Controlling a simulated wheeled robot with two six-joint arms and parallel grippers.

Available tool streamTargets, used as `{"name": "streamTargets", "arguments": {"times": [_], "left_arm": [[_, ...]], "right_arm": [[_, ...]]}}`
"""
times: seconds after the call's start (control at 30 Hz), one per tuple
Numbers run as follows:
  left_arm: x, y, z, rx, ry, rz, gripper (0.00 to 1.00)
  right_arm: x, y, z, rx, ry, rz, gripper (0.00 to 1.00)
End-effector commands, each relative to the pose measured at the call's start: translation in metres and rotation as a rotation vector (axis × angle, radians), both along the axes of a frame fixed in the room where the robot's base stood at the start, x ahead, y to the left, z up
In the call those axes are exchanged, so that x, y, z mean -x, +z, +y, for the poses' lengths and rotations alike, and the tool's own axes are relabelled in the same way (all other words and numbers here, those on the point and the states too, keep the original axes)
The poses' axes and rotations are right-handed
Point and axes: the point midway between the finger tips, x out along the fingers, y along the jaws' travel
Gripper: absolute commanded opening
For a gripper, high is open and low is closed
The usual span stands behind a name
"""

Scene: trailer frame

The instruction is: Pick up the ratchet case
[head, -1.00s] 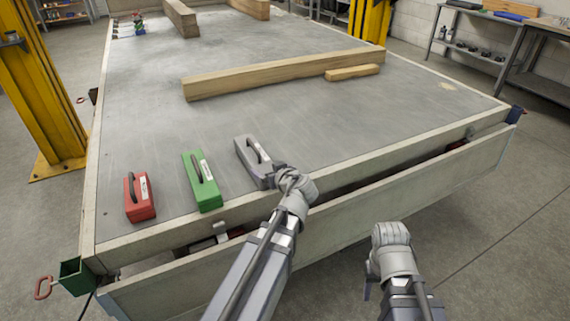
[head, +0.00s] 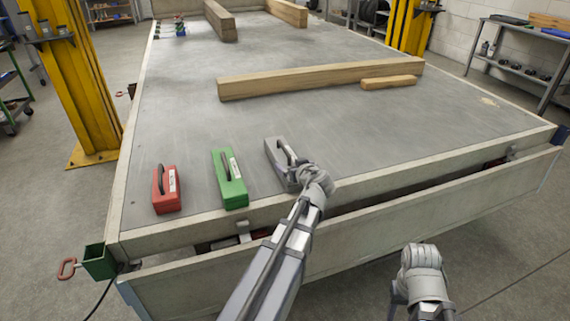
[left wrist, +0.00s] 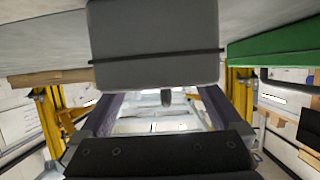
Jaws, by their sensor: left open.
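Three cases with top handles lie in a row at the near edge of the trailer deck: red (head: 167,199), green (head: 233,193) and grey (head: 276,153). Their labels are too small to read, so I cannot tell by name which is the ratchet case. My left gripper (head: 308,180) is at the near end of the grey case and partly hides it.
A long wooden beam (head: 320,78) and a short block (head: 388,82) lie across the deck (head: 200,125) behind the cases. The near side rail (head: 400,183) borders the deck. Yellow posts (head: 75,80) stand beside the trailer. The deck between cases and beam is clear.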

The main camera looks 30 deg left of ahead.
Motion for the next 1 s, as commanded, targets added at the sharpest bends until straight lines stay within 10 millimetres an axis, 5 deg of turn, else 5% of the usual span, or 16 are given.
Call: {"name": "streamTargets", "arguments": {"times": [0.33,0.63,1.0], "left_arm": [[-0.028,-0.014,0.033,0.000,0.002,0.000,1.00],[-0.031,-0.014,0.038,0.000,0.000,0.000,1.00],[-0.030,-0.014,0.038,0.000,0.000,0.000,0.58]], "right_arm": [[0.000,-0.014,0.000,0.001,0.000,0.000,0.50],[0.000,-0.014,0.000,0.001,0.000,0.000,0.50],[0.000,-0.014,0.000,0.001,0.000,0.000,0.50]]}}
